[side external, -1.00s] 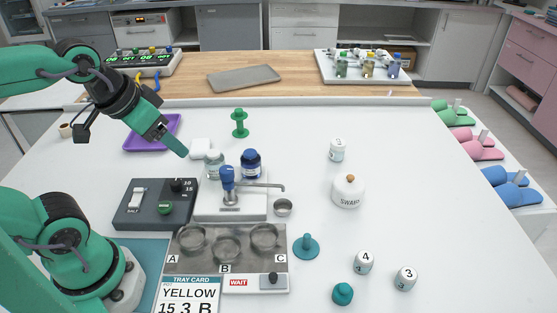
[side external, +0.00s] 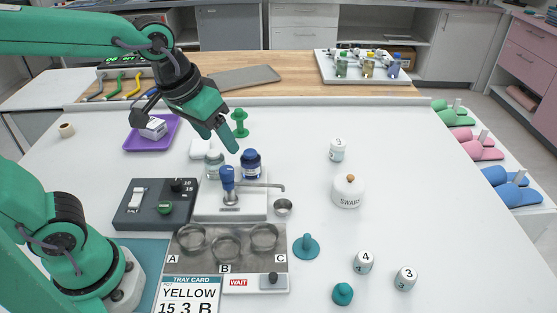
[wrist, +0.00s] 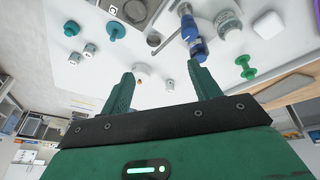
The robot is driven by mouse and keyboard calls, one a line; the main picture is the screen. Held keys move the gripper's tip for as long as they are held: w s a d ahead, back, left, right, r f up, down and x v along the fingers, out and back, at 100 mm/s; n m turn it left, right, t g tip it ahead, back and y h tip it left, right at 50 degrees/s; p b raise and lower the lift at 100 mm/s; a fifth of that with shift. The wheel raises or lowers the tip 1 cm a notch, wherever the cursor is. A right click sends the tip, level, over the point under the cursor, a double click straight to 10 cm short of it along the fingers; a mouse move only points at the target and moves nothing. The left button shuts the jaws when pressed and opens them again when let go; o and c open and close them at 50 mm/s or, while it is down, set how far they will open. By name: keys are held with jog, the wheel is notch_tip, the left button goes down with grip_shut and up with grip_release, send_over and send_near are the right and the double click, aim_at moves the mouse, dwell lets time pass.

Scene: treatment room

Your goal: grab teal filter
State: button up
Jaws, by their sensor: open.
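A teal piece with a flat round disc and an upright stem (side external: 306,246) stands on the white table, right of the steel plate. A smaller teal knob-like piece (side external: 342,294) stands nearer the front edge. I cannot tell for certain which is the teal filter. Both show at the upper left of the wrist view, the disc piece (wrist: 116,32) and the small piece (wrist: 71,28). My gripper (side external: 219,141) is open and empty, raised above the bottles at the back, far from both teal pieces. Its two fingers (wrist: 160,70) are spread in the wrist view.
A blue-capped bottle (side external: 251,163) and a clear bottle (side external: 213,165) stand below my gripper near a blue dispenser (side external: 228,180). A swab jar (side external: 348,192), numbered pots (side external: 405,278) and a green spool (side external: 239,123) stand apart. The right side of the table is mostly clear.

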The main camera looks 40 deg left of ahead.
jog(key=w+d+f+g, duration=0.1)
jog(key=w+d+f, duration=0.1)
jog(key=w+d, duration=0.35)
jog(key=n+g+y, duration=0.1)
jog(key=n+g, duration=0.1)
jog(key=g, duration=0.1)
send_over(345, 287)
notch_tip(345, 287, down, 14)
jog(key=shift+w+a+f, duration=0.1)
jog(key=shift+a+f, duration=0.05)
jog(key=shift+f, duration=0.05)
jog(key=shift+d+f, duration=0.2)
jog(key=shift+d, duration=0.05)
jog(key=shift+a+f, duration=0.1)
jog(key=shift+f, duration=3.8)
jog(key=c, duration=1.1)
jog(key=shift+o, duration=0.2)
jog(key=shift+r, duration=0.2)
